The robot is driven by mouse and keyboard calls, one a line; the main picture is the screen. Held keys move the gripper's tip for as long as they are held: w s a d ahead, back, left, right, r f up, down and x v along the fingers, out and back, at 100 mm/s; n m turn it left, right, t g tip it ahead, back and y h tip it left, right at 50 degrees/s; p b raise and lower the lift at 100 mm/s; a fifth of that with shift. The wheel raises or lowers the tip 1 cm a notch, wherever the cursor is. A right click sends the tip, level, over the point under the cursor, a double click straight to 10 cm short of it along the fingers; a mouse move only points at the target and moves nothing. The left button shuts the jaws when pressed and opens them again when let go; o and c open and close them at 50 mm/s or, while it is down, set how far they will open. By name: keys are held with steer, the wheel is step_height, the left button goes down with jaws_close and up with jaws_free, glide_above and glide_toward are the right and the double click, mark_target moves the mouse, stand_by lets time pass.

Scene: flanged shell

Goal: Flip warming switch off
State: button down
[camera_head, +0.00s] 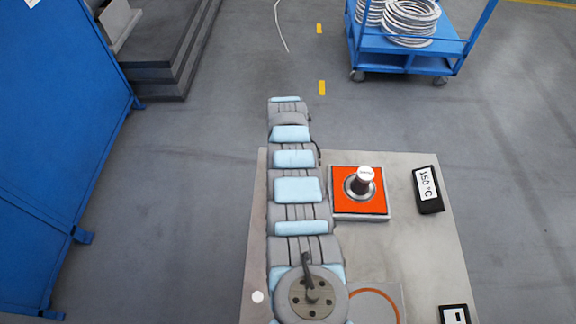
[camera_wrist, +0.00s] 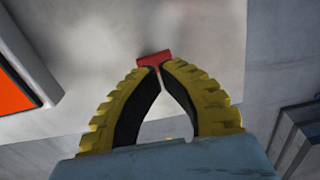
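In the wrist view my gripper (camera_wrist: 158,68) has yellow ribbed fingers with black inner pads. The fingers bow outward and their tips almost meet. A small red piece (camera_wrist: 155,58), which looks like a switch lever, is right at the fingertips against a light grey metal surface. I cannot tell whether the tips pinch it or only touch it. In the head view my arm covers this spot, so neither the red piece nor my gripper's fingers show there.
The metal table (camera_head: 415,230) carries an orange square plate (camera_head: 345,204) with a silver knob (camera_head: 362,182), a black 150 °C display (camera_head: 427,189) and a black-and-white unit (camera_head: 455,315).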

steer(key=shift+r+p, duration=1.85)
steer(key=shift+r, duration=0.3)
